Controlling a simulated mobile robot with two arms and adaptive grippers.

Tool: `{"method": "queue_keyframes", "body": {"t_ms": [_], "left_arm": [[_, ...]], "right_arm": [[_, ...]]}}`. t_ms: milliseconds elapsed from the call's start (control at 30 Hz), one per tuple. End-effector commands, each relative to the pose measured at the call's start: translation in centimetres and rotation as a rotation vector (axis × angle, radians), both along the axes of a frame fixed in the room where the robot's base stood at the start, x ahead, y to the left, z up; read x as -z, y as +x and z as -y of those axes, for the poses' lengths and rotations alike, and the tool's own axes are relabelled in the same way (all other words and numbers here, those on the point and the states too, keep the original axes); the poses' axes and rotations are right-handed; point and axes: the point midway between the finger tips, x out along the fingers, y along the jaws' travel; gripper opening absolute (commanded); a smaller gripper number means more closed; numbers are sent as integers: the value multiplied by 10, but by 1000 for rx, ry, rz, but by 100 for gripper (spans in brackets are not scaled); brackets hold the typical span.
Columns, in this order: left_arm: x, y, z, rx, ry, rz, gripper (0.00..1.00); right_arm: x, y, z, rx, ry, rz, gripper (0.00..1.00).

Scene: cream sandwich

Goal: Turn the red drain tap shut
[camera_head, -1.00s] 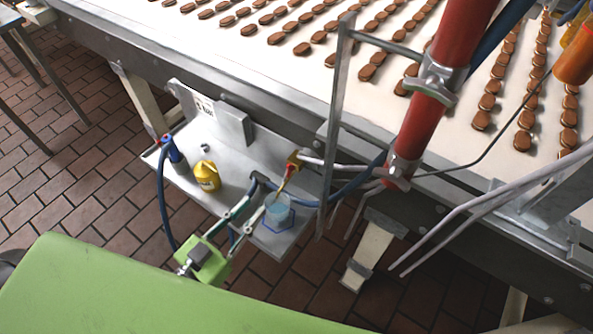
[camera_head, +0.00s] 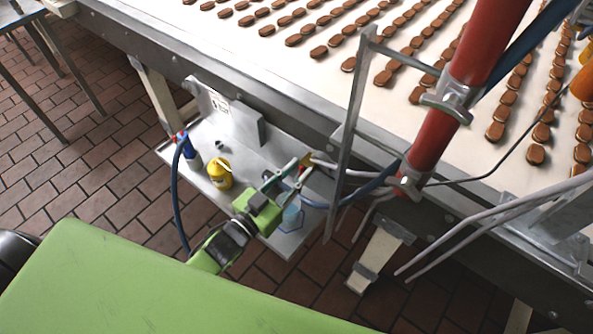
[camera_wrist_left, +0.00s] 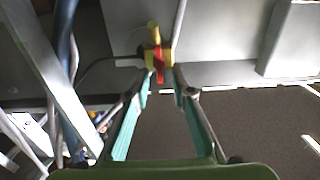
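The drain tap has a yellow body with a red handle (camera_wrist_left: 158,66) and sits ahead in the left wrist view. In the head view the red handle (camera_head: 304,168) is small and partly hidden by my gripper's fingers. My left gripper (camera_head: 291,175) is at the tap, above the tray. In the left wrist view my left gripper (camera_wrist_left: 162,78) is open, with its teal fingers apart and the tips on either side of the red handle. I cannot tell whether they touch it. My right gripper is not in view.
A metal upright (camera_head: 349,145) and a red pipe (camera_head: 435,137) stand to the right. A conveyor (camera_head: 300,75) carries rows of biscuits.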

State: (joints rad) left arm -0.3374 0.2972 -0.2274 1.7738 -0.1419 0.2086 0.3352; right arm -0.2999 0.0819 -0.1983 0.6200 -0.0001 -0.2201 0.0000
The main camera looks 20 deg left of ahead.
Motion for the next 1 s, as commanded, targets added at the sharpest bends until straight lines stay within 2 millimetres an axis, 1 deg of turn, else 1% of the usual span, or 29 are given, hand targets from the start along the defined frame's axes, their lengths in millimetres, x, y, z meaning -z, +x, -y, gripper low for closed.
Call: {"method": "queue_keyframes", "body": {"t_ms": [200,300,667,867,1000], "left_arm": [[0,0,0,0,0,-1,22],[0,0,0,0,0,-1,0],[1,0,0,0,16,4,0],[1,-1,2,-1,89,28,0],[1,-2,3,-1,180,62,0]], "right_arm": [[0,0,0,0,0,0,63],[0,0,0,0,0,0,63],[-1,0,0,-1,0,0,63],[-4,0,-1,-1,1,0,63],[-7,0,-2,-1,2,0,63]]}}
